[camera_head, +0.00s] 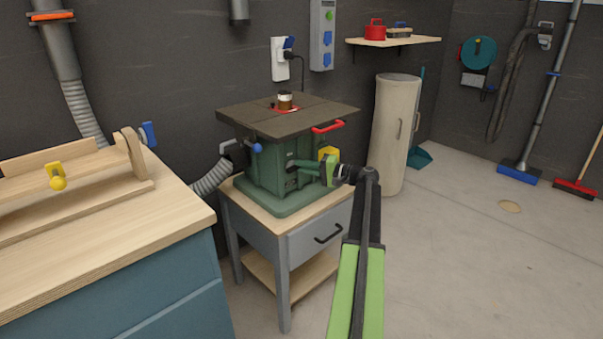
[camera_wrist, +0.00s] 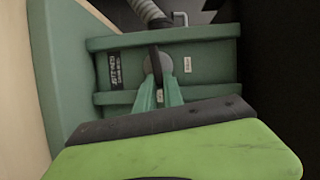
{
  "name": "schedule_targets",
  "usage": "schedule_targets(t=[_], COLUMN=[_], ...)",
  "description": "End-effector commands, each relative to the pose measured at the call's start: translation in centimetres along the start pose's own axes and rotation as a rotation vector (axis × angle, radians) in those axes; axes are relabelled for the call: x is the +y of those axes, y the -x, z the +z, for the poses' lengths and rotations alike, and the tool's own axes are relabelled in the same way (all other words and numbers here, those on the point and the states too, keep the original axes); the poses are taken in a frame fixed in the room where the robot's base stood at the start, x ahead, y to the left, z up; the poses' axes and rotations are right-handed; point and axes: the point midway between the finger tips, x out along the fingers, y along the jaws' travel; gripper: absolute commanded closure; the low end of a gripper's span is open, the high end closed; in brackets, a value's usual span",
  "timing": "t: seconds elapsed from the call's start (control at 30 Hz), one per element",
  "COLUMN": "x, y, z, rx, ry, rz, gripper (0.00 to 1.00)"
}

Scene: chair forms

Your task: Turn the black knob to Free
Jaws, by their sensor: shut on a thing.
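In the wrist view the black knob (camera_wrist: 156,62) is a narrow bar on a pale round disc, on the front of the green machine body (camera_wrist: 205,48). My gripper (camera_wrist: 160,88) is shut on the knob's lower end, with its green fingers on either side. Two small white labels, one right (camera_wrist: 187,64) of the knob and one below it (camera_wrist: 160,96), are too small to read. In the head view my gripper (camera_head: 300,165) reaches the front of the green machine (camera_head: 262,172); the knob cannot be made out there.
The machine has a dark top (camera_head: 245,117) with a red handle (camera_head: 328,127), and stands on a grey drawer cabinet (camera_head: 322,241). A yellow part (camera_head: 328,152) is close to my gripper. A workbench (camera_head: 110,240) is at left.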

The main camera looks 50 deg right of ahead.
Motion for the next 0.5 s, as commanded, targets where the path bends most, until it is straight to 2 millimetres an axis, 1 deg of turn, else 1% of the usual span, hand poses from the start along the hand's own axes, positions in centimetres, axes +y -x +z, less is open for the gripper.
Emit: schedule_targets(t=[0.03, 0.23, 0.5], x=[0.43, 0.47, 0.40], y=[-0.28, -0.28, -0.28], z=[0.21, 0.21, 0.19], rx=[-0.005, -0.005, -0.004], ry=[-0.022, -0.098, -0.139], rz=[-0.010, -0.041, -0.057], gripper=[1.00, 1.00, 1.00])
